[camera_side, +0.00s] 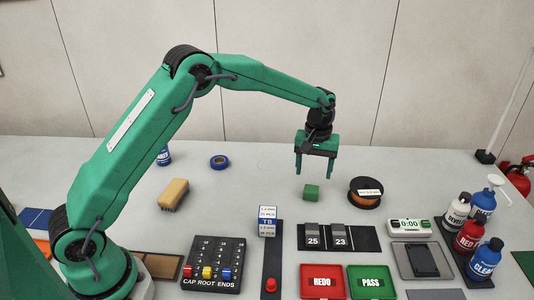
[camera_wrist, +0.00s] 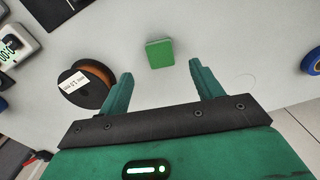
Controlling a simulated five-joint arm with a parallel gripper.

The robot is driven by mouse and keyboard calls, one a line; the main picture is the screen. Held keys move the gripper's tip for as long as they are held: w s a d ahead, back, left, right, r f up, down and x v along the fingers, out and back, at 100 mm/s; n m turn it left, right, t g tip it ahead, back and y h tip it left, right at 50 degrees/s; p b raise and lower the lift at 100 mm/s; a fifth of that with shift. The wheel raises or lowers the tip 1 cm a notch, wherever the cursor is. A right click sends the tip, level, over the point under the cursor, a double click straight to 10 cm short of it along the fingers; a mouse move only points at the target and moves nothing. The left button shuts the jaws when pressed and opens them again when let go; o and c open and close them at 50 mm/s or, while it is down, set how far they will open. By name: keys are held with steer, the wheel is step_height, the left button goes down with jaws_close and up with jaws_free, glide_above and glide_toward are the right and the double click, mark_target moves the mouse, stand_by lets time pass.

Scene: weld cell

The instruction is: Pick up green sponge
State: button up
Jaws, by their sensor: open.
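A small green block, the green sponge (camera_side: 311,192), lies on the grey table below my gripper. It also shows in the wrist view (camera_wrist: 159,53), ahead of the fingertips and between their lines. My gripper (camera_side: 315,178) is open and empty, pointing down above the table just over the sponge. In the wrist view its two green fingers (camera_wrist: 158,72) are spread apart, with a gap to the sponge. Nothing hides the sponge.
A spool of brown wire (camera_side: 366,195) lies right of the sponge. A yellow sponge-like brush (camera_side: 173,194) and blue tape (camera_side: 219,162) lie left. Number blocks on a black tray (camera_side: 360,238) stand in front. Bottles (camera_side: 470,236) stand at the right. Table behind the sponge is clear.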

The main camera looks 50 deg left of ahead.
mark_target(312, 189)
steer(key=shift+f, duration=1.3)
steer(key=shift+w+a+f, duration=0.1)
steer(key=shift+f, duration=2.5)
steer(key=c, duration=1)
